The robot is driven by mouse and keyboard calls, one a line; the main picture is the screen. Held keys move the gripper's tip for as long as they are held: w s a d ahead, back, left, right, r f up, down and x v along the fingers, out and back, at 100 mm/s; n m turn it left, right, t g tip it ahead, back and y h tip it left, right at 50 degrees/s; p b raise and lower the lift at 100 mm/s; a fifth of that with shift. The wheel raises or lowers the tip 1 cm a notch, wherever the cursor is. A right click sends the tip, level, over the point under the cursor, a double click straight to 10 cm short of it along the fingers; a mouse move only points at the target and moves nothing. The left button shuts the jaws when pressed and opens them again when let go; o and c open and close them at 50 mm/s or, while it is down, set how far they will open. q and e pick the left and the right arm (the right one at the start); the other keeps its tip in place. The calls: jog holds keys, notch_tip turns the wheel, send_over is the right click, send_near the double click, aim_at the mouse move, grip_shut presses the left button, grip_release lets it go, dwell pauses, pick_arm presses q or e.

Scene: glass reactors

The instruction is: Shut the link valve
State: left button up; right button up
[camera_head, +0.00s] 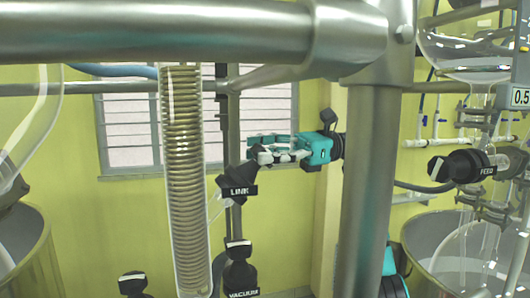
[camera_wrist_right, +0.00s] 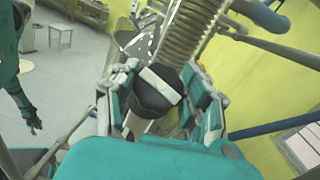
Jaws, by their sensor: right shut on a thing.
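The link valve (camera_head: 240,190) has a black body with a LINK label and a black and white handle, and stands beside the lower part of the coiled glass column. My right gripper (camera_head: 264,154) reaches in from the right and is shut on the handle. In the right wrist view, the black valve handle (camera_wrist_right: 155,92) with its pale bar sits between both fingers of my right gripper (camera_wrist_right: 160,98). The handle is partly hidden by the fingers in the head view. A dark, hand-like shape at the left of the wrist view may be my left gripper (camera_wrist_right: 30,118); its jaws are unclear.
The coiled glass column (camera_head: 184,170) stands just left of the valve. A thick metal post (camera_head: 365,190) and a top rail (camera_head: 150,32) cross the foreground. The vacuum valve (camera_head: 240,272) is below, and the feed valve (camera_head: 462,166) is at the right.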

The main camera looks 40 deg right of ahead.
jog(key=shift+f+m+t+h+b, duration=0.2)
jog(key=shift+m+t+h+b, duration=0.2)
jog(key=shift+m+t+b, duration=0.65)
jog(key=m+t+h+b, duration=0.1)
jog(key=m, duration=0.2)
jog(key=m+t+h+b, duration=0.1)
jog(key=m+t, duration=0.1)
jog(key=shift+m, duration=0.35)
jog(key=shift+r+m+t+h+b, duration=0.1)
jog(key=shift+m+t+h+b, duration=0.45)
jog(key=shift+m+h, duration=0.45)
jog(key=m+t+h, duration=0.1)
jog(key=m, duration=0.1)
jog(key=shift+d+m, duration=0.1)
jog(key=shift+m, duration=0.3)
jog(key=shift+r+m+h, duration=0.2)
jog(key=shift+m+h, duration=1.1)
jog(key=shift+m, duration=0.1)
jog(key=shift+m+t+h+p, duration=0.35)
jog(key=shift+m+t+h, duration=0.05)
jog(key=shift+m, duration=0.2)
jog(key=shift+w+f+m+h, duration=0.1)
jog(key=shift+m+h, duration=0.2)
jog(key=shift+m+h+p, duration=0.45)
jog(key=shift+m+h, duration=0.35)
jog(key=shift+m, duration=0.2)
